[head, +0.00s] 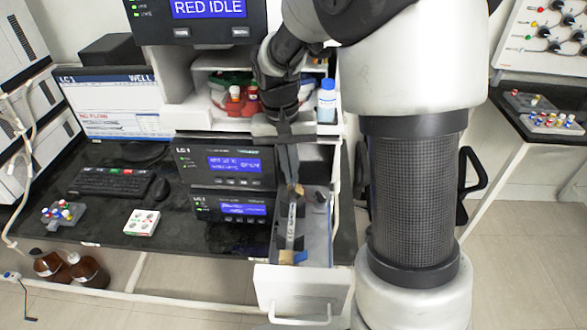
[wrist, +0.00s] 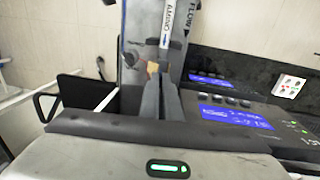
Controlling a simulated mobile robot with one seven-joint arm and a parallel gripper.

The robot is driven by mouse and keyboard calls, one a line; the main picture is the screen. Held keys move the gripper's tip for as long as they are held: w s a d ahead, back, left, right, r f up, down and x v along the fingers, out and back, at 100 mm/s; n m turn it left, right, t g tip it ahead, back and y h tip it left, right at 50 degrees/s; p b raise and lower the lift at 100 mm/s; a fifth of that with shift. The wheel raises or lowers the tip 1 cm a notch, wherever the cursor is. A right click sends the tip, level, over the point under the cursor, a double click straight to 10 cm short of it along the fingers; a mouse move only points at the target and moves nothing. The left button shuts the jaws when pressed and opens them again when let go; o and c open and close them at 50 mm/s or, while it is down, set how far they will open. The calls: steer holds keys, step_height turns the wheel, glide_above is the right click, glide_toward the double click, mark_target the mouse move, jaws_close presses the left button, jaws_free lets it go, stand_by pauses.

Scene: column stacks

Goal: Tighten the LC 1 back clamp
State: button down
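The LC 1 unit (head: 225,166) stands in the stack, its blue display lit. The open drawer (head: 300,292) beside it holds a pale column (head: 291,232) lying lengthwise, with a tan piece at its front end (head: 286,257). Another small tan piece at the back (head: 300,190), likely the back clamp, is partly covered by my fingers. My gripper (head: 291,182) points down over the back of the drawer. In the wrist view its fingers (wrist: 162,84) look close together, tips next to the tan piece (wrist: 153,67). Contact and the clamp's tightness cannot be told.
A second unit (head: 228,206) sits below LC 1, and a RED IDLE unit (head: 207,10) above. A monitor (head: 112,100) reading NO FLOW, a keyboard (head: 112,182) and a white tray (head: 142,222) are at left. A blue-capped bottle (head: 327,102) stands on the shelf near my wrist.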

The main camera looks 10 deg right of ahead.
mark_target(273, 176)
steer(key=h, duration=0.1)
steer(key=a+h, duration=0.1)
steer(key=a+g+h, duration=0.1)
steer(key=shift+w+a+f+h, duration=0.2)
steer(key=shift+w+f+h, duration=0.15)
steer(key=shift+h, duration=0.05)
steer(key=shift+w+a+f+g+h, duration=0.15)
steer(key=shift+a+f+g+h, duration=0.25)
steer(key=shift+h, duration=0.5)
steer(key=shift+w+a+f+g+h, duration=0.15)
steer(key=shift+a+f+g+h, duration=0.2)
steer(key=shift+h, duration=0.55)
steer(key=shift+a+r, duration=0.1)
steer(key=c, duration=2)
jaws_free()
steer(key=v, duration=1.7)
steer(key=shift+a, duration=0.2)
